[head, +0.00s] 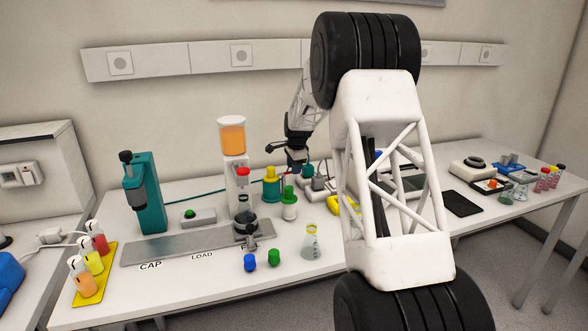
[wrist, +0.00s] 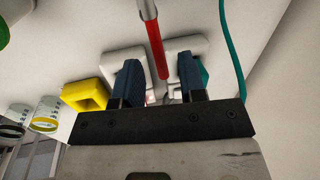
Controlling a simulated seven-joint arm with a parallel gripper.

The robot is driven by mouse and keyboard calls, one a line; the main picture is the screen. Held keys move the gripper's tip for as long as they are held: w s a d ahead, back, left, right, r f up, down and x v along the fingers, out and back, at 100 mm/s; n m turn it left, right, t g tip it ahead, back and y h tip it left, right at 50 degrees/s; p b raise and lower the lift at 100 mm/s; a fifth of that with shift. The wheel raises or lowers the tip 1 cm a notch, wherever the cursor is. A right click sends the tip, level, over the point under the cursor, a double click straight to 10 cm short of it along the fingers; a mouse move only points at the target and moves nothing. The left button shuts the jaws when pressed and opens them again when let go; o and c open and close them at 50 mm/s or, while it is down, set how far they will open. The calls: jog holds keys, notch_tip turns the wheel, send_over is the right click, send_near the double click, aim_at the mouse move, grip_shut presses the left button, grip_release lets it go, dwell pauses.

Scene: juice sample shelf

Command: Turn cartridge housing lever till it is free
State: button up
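In the wrist view, a lever with a red grip (wrist: 155,47) on a metal rod runs between the two dark blue fingers of my gripper (wrist: 159,62). The fingers stand apart, with a visible gap on each side of the red grip. White blocky parts (wrist: 124,57) lie behind the fingers; I cannot tell whether they are the cartridge housing. In the head view, my gripper (head: 296,164) points down over the back middle of the bench, beside small white devices (head: 318,188). The lever cannot be made out there, and my arm hides part of the bench.
A teal hose (wrist: 232,50) runs at the right in the wrist view, and a yellow square part (wrist: 86,95) sits at the left. A yellow-topped cylinder (head: 271,184), a green-topped cylinder (head: 289,204), a juice dispenser (head: 233,138) and a flask (head: 310,243) stand left of my arm.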

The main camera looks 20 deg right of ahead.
jog(key=shift+w+f, duration=0.1)
jog(key=shift+f, duration=0.35)
grip_shut()
